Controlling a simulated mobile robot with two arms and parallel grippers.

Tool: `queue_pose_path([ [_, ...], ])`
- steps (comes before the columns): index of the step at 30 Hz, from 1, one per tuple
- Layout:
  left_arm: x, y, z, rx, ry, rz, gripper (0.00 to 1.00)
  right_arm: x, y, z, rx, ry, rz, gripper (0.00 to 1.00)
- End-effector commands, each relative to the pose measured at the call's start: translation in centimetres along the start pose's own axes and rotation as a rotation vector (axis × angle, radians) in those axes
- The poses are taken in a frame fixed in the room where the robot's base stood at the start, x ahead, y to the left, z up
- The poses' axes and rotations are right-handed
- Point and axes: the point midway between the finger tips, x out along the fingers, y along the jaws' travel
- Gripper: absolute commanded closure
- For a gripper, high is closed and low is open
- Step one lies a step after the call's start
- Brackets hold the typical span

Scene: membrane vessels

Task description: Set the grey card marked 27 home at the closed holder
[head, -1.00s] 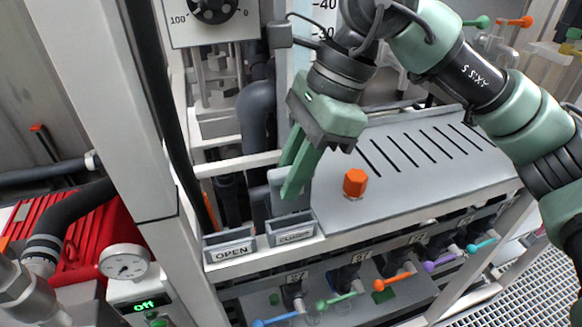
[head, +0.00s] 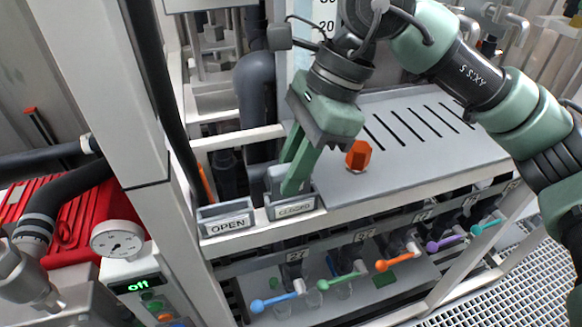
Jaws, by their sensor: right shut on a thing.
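The grey card (head: 275,181) is in my right gripper (head: 293,187), whose green fingers are shut on it. The card is upright, and its number cannot be read from here. The closed holder (head: 292,209) is a small grey box labelled CLOSED on the front ledge. The card's lower end is at the holder's mouth and appears to be inside it; the fingers hide part of this, so I cannot tell how deep it sits. My left gripper is not in view.
The holder labelled OPEN (head: 226,224) stands just left, with no card visible in it. An orange hexagonal knob (head: 358,155) rises from the slotted grey panel (head: 430,150) to the right. Valves with coloured levers (head: 342,281) sit below the ledge. A white post (head: 150,190) stands left.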

Motion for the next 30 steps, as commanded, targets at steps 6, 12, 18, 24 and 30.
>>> queue_pose_path([
  [6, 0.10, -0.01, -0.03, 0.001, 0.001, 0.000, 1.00, 0.04, 0.00, -0.01, 0.000, 0.000, 0.000, 1.00],
  [12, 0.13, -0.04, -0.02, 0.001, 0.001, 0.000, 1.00, 0.07, 0.00, -0.01, 0.000, 0.000, 0.000, 1.00],
  [18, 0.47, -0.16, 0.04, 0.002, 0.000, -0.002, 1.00, 0.27, 0.00, -0.09, 0.000, 0.000, 0.000, 1.00],
  [24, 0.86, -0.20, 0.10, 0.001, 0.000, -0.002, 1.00, 0.45, 0.01, -0.17, 0.000, 0.000, 0.000, 1.00],
  [30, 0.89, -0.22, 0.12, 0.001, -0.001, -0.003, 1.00, 0.47, 0.02, -0.18, 0.000, 0.000, 0.001, 1.00],
])
